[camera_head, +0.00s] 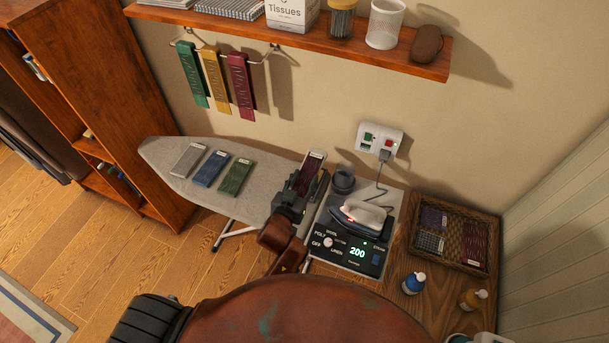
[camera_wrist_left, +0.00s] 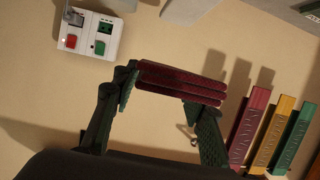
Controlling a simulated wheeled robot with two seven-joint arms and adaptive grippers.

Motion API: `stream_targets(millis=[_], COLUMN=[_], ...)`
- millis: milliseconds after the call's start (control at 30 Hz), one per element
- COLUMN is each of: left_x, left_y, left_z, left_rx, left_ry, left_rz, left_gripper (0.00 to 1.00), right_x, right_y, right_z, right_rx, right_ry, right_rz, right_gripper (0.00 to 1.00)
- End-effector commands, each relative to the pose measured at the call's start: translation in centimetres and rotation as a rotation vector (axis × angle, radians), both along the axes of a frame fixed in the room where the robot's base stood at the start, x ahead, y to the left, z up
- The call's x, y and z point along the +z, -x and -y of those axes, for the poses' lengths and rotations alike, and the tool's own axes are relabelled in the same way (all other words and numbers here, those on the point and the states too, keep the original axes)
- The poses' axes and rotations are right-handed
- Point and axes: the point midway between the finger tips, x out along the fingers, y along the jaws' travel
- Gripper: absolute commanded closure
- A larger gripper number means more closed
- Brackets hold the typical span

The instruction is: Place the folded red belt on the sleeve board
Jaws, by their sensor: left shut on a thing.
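My left gripper (camera_head: 308,183) is shut on the folded red belt (camera_head: 316,160), a dark red bundle with a pale label on its end. In the left wrist view the folded red belt (camera_wrist_left: 180,84) shows as stacked layers spanning between the two fingers of the left gripper (camera_wrist_left: 168,108), with the wall behind. In the head view the gripper is over the right end of the grey sleeve board (camera_head: 165,155); the gap beneath is hard to judge. Folded grey (camera_head: 188,159), blue (camera_head: 210,168) and green (camera_head: 235,177) belts lie in a row on the board. My right gripper is not in view.
An iron (camera_head: 362,216) rests on its station right of the gripper, beside a dark cup (camera_head: 343,180). A wicker tray (camera_head: 488,232) and bottles stand farther right. Green, yellow and red belts (camera_head: 241,86) hang from a wall rack below a shelf (camera_head: 350,45). Bare board lies between green belt and gripper.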

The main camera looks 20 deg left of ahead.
Motion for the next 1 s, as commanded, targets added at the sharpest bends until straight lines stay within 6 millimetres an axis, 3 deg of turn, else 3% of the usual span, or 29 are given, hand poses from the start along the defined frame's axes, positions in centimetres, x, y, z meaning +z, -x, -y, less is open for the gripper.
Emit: stream_targets(millis=[167, 400, 667, 833, 1000], left_x=[-1.8, -6.0, -7.8, -10.2, -10.7], left_y=[-4.1, -7.0, -8.4, -8.3, -8.3], left_z=[-1.3, -2.3, -2.8, -2.7, -2.7], left_rx=[-0.001, 0.0, 0.0, 0.0, -0.001], left_ry=[-0.002, 0.001, 0.001, 0.002, 0.003], left_rz=[0.0, 0.0, -0.001, -0.002, 0.001], left_gripper=[0.81, 0.81, 0.81, 0.81, 0.81], right_x=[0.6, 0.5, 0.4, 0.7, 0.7], right_y=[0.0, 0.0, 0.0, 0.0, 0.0], right_z=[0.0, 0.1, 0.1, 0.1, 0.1], right_rx=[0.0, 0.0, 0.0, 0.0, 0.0], right_ry=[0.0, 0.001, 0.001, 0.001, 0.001], right_rz=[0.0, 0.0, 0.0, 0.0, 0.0], right_gripper=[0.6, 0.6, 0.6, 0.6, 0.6])
